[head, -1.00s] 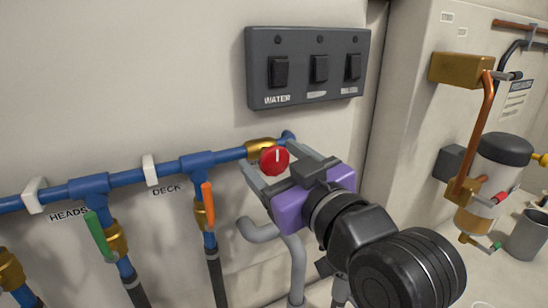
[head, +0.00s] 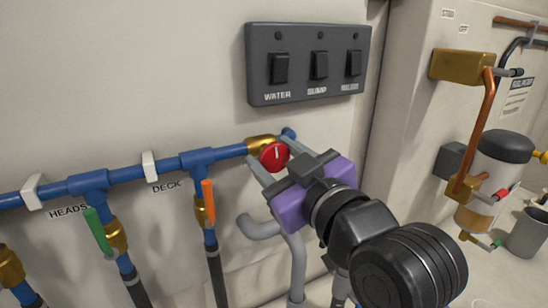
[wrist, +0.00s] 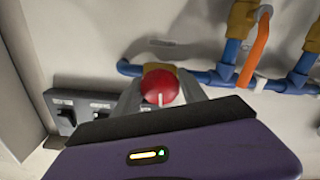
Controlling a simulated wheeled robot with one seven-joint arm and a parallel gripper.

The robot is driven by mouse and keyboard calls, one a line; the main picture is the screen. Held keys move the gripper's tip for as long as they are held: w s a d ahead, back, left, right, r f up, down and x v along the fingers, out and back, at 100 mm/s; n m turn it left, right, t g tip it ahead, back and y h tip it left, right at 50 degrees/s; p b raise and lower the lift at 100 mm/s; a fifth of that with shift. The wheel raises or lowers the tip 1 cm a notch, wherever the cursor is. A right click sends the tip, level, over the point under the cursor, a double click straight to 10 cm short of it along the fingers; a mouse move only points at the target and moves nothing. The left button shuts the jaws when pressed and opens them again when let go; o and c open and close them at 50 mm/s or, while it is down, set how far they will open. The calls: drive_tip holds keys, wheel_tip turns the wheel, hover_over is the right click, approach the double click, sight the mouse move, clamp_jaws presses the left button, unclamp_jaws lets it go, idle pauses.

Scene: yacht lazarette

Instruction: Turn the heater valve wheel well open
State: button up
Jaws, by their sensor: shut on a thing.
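The valve wheel is a small round red knob (head: 274,156) with a white pointer mark, on a brass fitting (head: 259,142) at the right end of the blue pipe. Its mark points roughly up in the head view. My gripper (head: 271,163) has a finger on either side of the knob and is shut on it. In the wrist view the red knob (wrist: 158,86) sits between the two grey fingers, its mark pointing down toward my purple gripper body. No label for this valve is readable.
Blue pipe (head: 125,178) runs left, with a green-handled valve (head: 98,232) marked HEADS and an orange-handled valve (head: 208,202) marked DECK. A switch panel (head: 308,64) is above. Grey hose (head: 262,229) hangs below; copper and brass plumbing (head: 466,66) stands right.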

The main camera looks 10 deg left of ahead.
drive_tip(key=n+b, duration=0.1)
drive_tip(key=n, duration=0.4)
drive_tip(key=shift+f+b, duration=0.1)
drive_tip(key=shift+b, duration=0.25)
drive_tip(key=n+b, duration=0.2)
drive_tip(key=n, duration=0.3)
drive_tip(key=shift+n, duration=0.3)
drive_tip(key=o, duration=1.3)
drive_tip(key=shift+o, duration=0.2)
drive_tip(key=b+v, duration=0.1)
drive_tip(key=v, duration=0.7)
